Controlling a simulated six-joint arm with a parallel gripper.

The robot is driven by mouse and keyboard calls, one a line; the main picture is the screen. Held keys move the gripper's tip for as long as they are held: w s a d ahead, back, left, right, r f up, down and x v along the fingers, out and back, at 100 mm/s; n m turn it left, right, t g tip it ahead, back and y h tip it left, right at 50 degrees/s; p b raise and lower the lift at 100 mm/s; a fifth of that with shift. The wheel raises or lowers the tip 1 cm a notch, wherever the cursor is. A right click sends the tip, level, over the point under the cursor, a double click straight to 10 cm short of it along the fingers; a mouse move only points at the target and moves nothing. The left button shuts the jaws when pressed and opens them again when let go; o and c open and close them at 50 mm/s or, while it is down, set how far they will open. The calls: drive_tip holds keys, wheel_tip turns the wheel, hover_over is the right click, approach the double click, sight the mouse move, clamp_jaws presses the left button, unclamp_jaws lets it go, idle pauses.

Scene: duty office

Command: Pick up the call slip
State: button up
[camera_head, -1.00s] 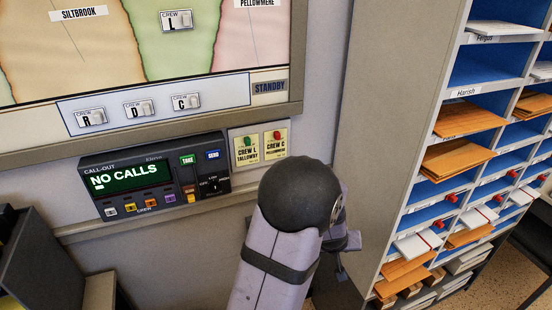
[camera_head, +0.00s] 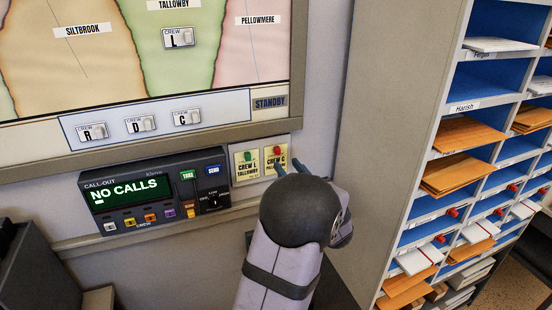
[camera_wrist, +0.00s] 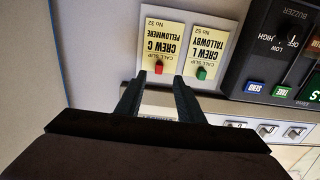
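Two cream call slips hang side by side on a pale board right of the call-out panel. The left slip, crew L Tallowby (camera_head: 247,170), has a green peg. The right slip, crew C Pellowmere (camera_head: 276,165), has a red peg. In the wrist view they appear upside down: crew C (camera_wrist: 160,42) with its red peg (camera_wrist: 159,68), and crew L (camera_wrist: 202,46) with its green peg (camera_wrist: 202,73). My gripper (camera_wrist: 159,82) is open and empty. Its fingertips lie either side of the red peg in that view; contact cannot be told.
The call-out panel (camera_head: 150,190) reads "NO CALLS" and sits close left of the slips. The map board (camera_head: 85,65) with crew tags is above. A pigeonhole rack (camera_head: 400,120) with envelopes stands at right. A dark box (camera_head: 35,265) is at lower left.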

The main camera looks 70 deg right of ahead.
sight(279, 153)
drive_tip(key=p+x, duration=0.1)
drive_tip(key=x, duration=0.1)
drive_tip(key=shift+w+d+r+p, duration=0.15)
drive_tip(key=shift+w+d+p, duration=0.1)
drive_tip(key=shift+p, duration=0.05)
drive_tip(key=p+x, duration=0.2)
drive_tip(key=x, duration=0.1)
drive_tip(key=shift+d, duration=0.1)
drive_tip(key=shift+w+d, duration=0.45)
clamp_jaws()
